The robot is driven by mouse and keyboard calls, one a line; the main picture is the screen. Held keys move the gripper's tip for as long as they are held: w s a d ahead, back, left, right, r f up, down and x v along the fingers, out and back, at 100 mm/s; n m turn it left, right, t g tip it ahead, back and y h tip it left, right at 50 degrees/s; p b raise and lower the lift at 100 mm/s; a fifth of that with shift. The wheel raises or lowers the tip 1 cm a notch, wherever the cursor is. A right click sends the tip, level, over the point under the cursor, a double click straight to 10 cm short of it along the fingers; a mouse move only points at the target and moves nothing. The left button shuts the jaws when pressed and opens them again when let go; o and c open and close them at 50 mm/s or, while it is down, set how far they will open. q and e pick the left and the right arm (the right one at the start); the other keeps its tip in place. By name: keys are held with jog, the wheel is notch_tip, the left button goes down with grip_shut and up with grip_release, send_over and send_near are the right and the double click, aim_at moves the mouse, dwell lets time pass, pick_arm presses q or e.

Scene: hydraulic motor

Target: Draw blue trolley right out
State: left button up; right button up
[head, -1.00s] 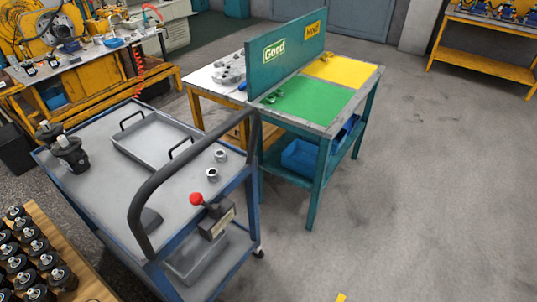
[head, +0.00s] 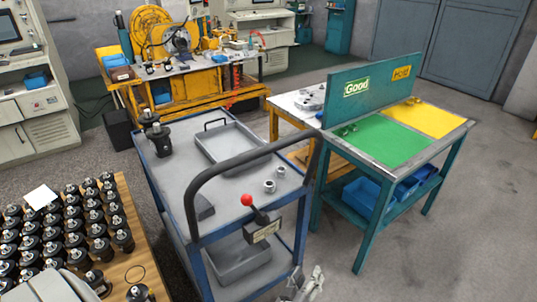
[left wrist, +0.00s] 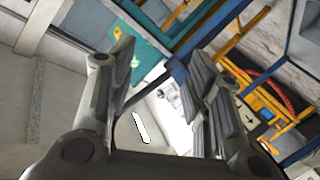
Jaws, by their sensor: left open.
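The blue trolley (head: 226,217) stands in the middle of the head view, with a grey top and blue posts. Its dark curved push handle (head: 240,160) arches over the near end. A lever with a red knob (head: 247,200) is on that end. My left gripper (head: 305,280) is low at the bottom edge, beside the trolley's near right corner and apart from the handle. In the left wrist view its two fingers (left wrist: 160,90) are spread with nothing between them. A blue bar (left wrist: 178,70) shows beyond them. My right gripper is not in view.
The trolley carries a grey tray (head: 229,145), dark motor parts (head: 158,141) and small metal rings (head: 270,186). A teal table (head: 388,140) stands close on its right. A wooden table (head: 122,255) with several black parts is near left. Free floor (head: 460,240) lies at right.

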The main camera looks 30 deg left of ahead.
pick_arm(q)
jog(key=w+a+r+n+t+y, duration=0.1)
jog(key=w+a+r+n+y, duration=0.2)
jog(key=r, duration=0.5)
jog(key=w+a+r+n+t+y, duration=0.15)
jog(key=r+n, duration=0.25)
jog(key=r, duration=0.4)
jog(key=n+g+y, duration=0.4)
jog(key=n+y, duration=0.5)
jog(key=n, duration=0.3)
send_near(262, 156)
jog(key=shift+h, duration=0.25)
jog(key=p+x, duration=0.2)
jog(key=x, duration=0.9)
jog(key=shift+w+a+r, duration=0.1)
jog(key=shift+a+r, duration=0.05)
grip_shut()
